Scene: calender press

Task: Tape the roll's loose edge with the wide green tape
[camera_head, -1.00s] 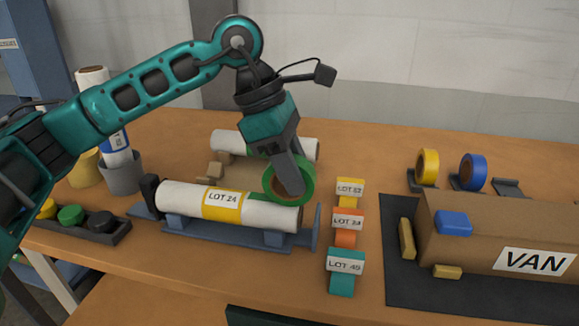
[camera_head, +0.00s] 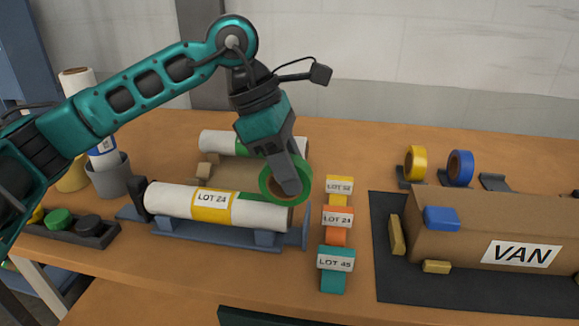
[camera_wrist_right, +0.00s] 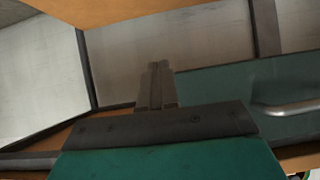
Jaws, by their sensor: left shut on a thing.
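The white roll (camera_head: 171,204) with a yellow LOT 24 label (camera_head: 211,204) lies in a blue cradle (camera_head: 205,236). A green strip (camera_head: 253,198) shows on its upper side, right of the label, partly behind the tape. My left gripper (camera_head: 290,188) is shut on the wide green tape (camera_head: 266,191), a ring held upright at the roll's right end. I cannot tell whether the ring touches the roll. The roll's loose edge is not clearly seen. My right gripper (camera_wrist_right: 161,86) shows in the right wrist view, its fingers together with nothing visible between them.
Another white roll (camera_head: 222,141) lies behind. LOT tags stand right of the cradle on yellow, orange and teal blocks (camera_head: 333,280). Yellow tape (camera_head: 415,162) and blue tape (camera_head: 460,167) stand behind the VAN box (camera_head: 480,225). A dark button tray (camera_head: 98,237) is at left.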

